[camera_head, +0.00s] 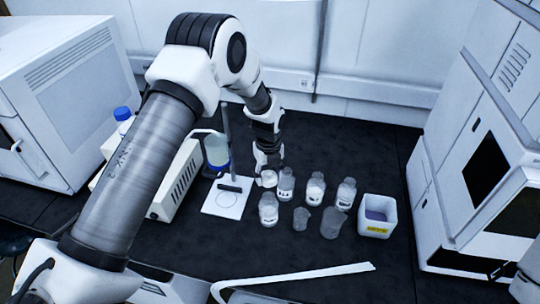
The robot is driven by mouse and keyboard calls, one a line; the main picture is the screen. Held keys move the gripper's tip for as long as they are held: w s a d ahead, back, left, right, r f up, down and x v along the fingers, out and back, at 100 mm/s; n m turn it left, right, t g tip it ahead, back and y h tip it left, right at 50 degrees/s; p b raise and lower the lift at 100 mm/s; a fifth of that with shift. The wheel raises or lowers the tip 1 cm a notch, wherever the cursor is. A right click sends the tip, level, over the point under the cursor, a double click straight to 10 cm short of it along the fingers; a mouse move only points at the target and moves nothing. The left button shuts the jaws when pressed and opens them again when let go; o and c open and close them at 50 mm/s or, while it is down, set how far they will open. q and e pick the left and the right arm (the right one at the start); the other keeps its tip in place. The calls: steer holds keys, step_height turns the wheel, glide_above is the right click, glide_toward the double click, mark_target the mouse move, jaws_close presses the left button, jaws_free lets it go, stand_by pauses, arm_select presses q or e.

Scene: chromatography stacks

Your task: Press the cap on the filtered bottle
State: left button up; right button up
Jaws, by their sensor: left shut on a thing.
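My left gripper (268,166) reaches down behind the group of bottles and is shut on a small white cap (268,179). The cap is just behind and above the front-left clear bottle (268,211), and I cannot tell whether it touches anything. More clear bottles with labels stand close by: one (286,186) just right of the cap, one (315,189) in the middle and one (346,194) at the right. Which bottle is the filtered one cannot be told. My right gripper is not in view.
Two grey beakers, a small one (301,219) and a larger one (333,224), stand in front. A white tub (378,224) with a yellow label is to their right. A stand with a white base (219,207) holds a blue-bottomed vessel (217,153). Large instruments flank the dark bench.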

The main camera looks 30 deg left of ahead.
mark_target(269, 196)
arm_select(q)
steer(key=shift+s+f+b, duration=0.1)
steer(key=shift+f+b, duration=0.2)
steer(key=shift+f, duration=0.1)
steer(key=shift+f+b, duration=1.9)
steer(key=shift+f, duration=1.1)
steer(key=shift+r, duration=0.1)
steer(key=shift+f+b, duration=0.2)
steer(key=shift+b, duration=0.1)
steer(key=o, duration=1)
steer(key=o, duration=0.3)
